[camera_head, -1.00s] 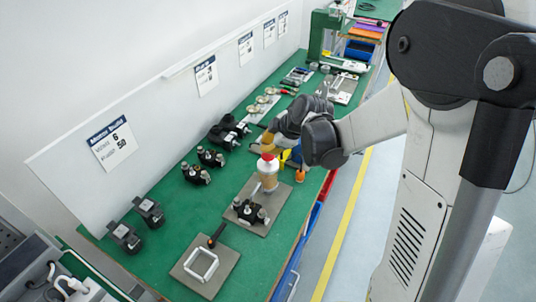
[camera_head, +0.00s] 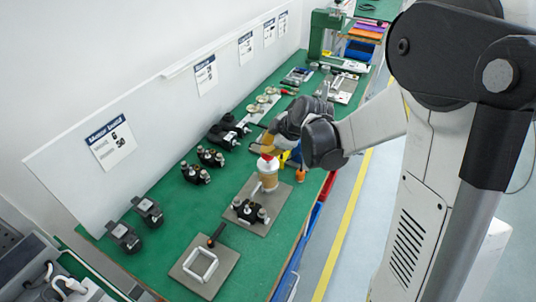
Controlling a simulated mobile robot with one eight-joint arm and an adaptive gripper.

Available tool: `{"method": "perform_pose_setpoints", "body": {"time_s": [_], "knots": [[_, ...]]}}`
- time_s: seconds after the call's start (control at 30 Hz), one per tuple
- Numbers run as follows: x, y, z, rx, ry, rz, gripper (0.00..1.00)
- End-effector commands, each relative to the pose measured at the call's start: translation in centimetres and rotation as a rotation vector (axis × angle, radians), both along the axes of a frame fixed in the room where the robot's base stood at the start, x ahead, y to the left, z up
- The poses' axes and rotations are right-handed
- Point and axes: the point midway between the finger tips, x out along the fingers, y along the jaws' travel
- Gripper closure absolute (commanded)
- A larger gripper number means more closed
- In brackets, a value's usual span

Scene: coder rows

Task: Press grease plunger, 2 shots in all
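The grease dispenser (camera_head: 268,175) stands upright on a grey plate on the green bench. It has a tan body, a white upper part and a red top (camera_head: 267,157), which is the likely plunger. My gripper (camera_head: 285,150) is beside and just behind the red top, at the end of my arm coming from the right. Its fingers are small and partly hidden by my wrist, so I cannot tell whether they are open or touching the plunger. A black part with silver posts (camera_head: 249,211) sits on the same plate in front of the dispenser.
A grey plate with a white square frame (camera_head: 201,265) and a black-handled tool (camera_head: 216,236) lie at the front. Several black parts (camera_head: 195,174) stand along the wall. An orange item (camera_head: 300,175) is near the bench's right edge. A green press (camera_head: 325,32) stands at the back.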

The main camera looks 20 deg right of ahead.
Motion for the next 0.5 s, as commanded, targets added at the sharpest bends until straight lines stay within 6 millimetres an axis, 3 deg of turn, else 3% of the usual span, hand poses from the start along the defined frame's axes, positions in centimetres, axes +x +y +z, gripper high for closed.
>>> {"method": "perform_pose_setpoints", "body": {"time_s": [0.5], "knots": [[0.00, -0.01, -0.43, 0.000, 0.000, 0.000, 1.00]]}}
